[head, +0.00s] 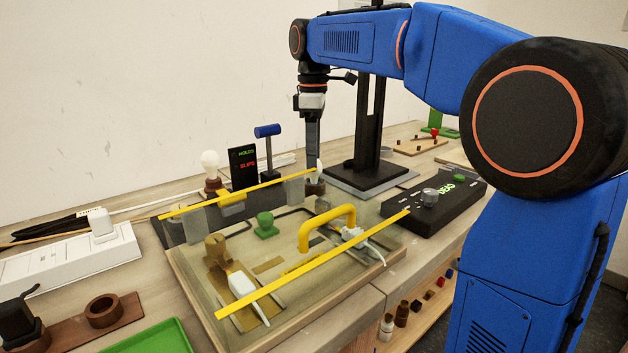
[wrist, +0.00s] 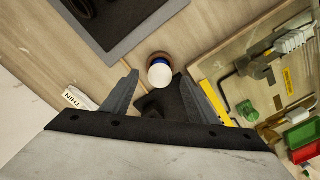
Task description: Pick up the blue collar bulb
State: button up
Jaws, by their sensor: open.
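The blue collar bulb (wrist: 159,75) shows in the wrist view as a white globe with a blue band, standing in a brown round holder (wrist: 160,56). In the head view its white glass (head: 319,168) shows beside my fingers, above the dark holder (head: 315,187). My gripper (wrist: 168,78) is open, pointing down, with one finger on each side of the bulb in the wrist view. In the head view my gripper (head: 313,160) is right at the bulb and partly hides it. I cannot tell whether the fingers touch it.
A yellow-edged clear cover with a yellow handle (head: 328,226) lies over the wiring board in front. Another white bulb (head: 210,162) stands on a brown base at left. A black display (head: 242,167) and a blue-topped post (head: 267,131) stand behind. A black control box (head: 436,204) sits right.

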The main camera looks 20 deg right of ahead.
jog(key=shift+d+f, duration=0.1)
jog(key=shift+f, duration=1.85)
jog(key=shift+c, duration=0.3)
jog(key=c, duration=1.2)
jog(key=shift+r, duration=0.15)
